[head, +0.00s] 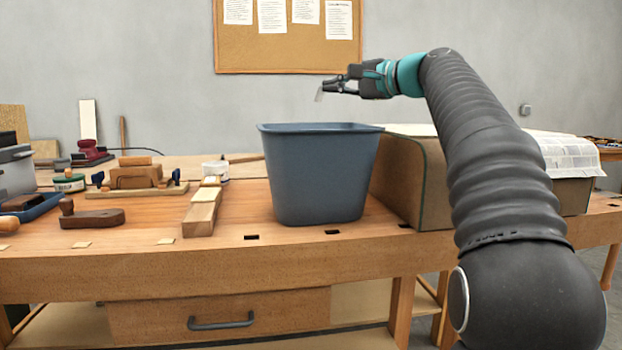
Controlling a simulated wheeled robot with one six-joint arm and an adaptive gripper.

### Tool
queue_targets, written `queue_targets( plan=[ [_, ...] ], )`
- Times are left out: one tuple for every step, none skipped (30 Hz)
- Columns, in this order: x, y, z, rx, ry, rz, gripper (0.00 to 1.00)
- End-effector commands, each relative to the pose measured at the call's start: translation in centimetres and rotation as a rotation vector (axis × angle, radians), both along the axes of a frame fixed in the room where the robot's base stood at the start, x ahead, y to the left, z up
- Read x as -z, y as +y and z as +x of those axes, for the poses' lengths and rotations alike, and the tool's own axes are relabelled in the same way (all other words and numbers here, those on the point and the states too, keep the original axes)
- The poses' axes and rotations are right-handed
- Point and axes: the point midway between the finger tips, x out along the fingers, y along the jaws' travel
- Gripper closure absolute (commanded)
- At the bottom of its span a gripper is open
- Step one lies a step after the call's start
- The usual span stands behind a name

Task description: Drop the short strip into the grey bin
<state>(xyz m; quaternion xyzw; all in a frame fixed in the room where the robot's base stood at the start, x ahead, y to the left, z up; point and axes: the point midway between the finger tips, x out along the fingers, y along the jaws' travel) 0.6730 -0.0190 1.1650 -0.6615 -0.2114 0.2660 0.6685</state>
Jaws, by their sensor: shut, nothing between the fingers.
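The grey bin (318,180), blue-grey and open at the top, stands upright on the workbench near the middle of the head view. Its inside is hidden by its front wall. My gripper (337,84) is above the bin's rim, pointing left, and is shut with nothing held between its fingers. No other piece is clearly the short strip.
A curved wooden form (410,185) stands right of the bin, close to it. Wooden blocks (201,213) lie to the left, with a white tub (215,171) behind. Hand planes (92,217), a sander (91,153) and other tools crowd the bench's left side. Newspaper (568,155) lies at right.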

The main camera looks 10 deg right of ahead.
Motion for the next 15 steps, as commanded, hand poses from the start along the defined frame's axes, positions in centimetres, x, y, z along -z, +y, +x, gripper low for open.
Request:
queue_targets(
  plan=[
    [0.74,-0.07,0.03,0.001,0.000,0.000,1.00],
    [0.86,-0.09,0.03,0.001,0.001,-0.001,1.00],
    [0.97,-0.12,0.02,0.002,0.001,0.000,1.00],
    [1.02,-0.13,0.03,0.002,0.001,0.000,1.00],
    [1.06,-0.15,0.03,0.002,0.001,0.000,1.00],
    [1.09,-0.17,0.03,0.003,0.001,0.000,1.00],
    [1.09,-0.19,0.03,0.003,0.001,0.000,1.00],
    [1.08,-0.20,0.03,0.003,0.001,0.000,1.00],
    [1.07,-0.21,0.04,0.003,0.001,0.000,1.00],
    [1.05,-0.21,0.03,0.003,0.001,0.000,1.00],
    [1.04,-0.22,0.04,0.003,0.001,0.000,1.00],
    [1.03,-0.23,0.03,0.003,0.001,0.000,1.00],
    [1.02,-0.23,0.03,0.003,0.001,0.000,1.00],
    [1.02,-0.23,0.04,0.003,0.001,0.000,1.00],
    [1.02,-0.23,0.04,0.003,0.001,0.000,0.97]
  ],
)
